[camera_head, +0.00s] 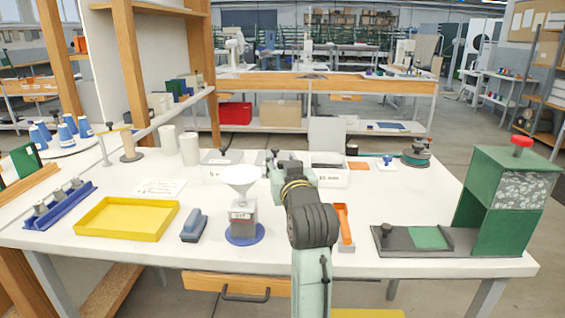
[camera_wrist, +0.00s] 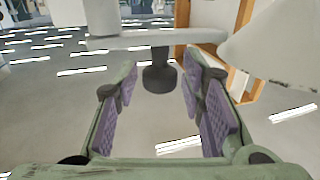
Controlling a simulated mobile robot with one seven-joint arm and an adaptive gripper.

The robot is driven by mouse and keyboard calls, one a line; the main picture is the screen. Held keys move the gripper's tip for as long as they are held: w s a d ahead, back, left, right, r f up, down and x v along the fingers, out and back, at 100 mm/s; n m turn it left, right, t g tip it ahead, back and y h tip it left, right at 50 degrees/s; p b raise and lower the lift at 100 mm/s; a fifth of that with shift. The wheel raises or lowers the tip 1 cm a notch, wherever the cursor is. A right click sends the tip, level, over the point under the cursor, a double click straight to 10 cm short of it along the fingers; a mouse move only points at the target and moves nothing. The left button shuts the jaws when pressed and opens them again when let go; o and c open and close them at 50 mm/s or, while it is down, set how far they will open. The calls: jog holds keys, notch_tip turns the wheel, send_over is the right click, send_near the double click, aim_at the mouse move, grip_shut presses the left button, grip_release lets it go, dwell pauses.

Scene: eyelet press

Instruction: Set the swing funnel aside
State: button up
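The swing funnel is a white cone (camera_head: 240,176) above a small grey machine (camera_head: 242,215) on a round blue base. In the wrist view, part of the white cone (camera_wrist: 285,45) fills the upper right. A pale bar (camera_wrist: 155,40) crosses the top, with a dark knob (camera_wrist: 159,74) at its middle. My gripper (camera_wrist: 158,92) is open, its purple-padded fingers on either side of the knob. I cannot tell whether a pad touches it. In the head view my arm stands right of the funnel and mostly hides the gripper.
A yellow tray (camera_head: 125,220) and a blue-grey block (camera_head: 194,226) lie left of the machine. An orange-handled tool (camera_head: 344,225) lies right of my arm. A green press-like box (camera_head: 505,200) stands at the right end.

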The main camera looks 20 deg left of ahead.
grip_shut()
dwell(0.6)
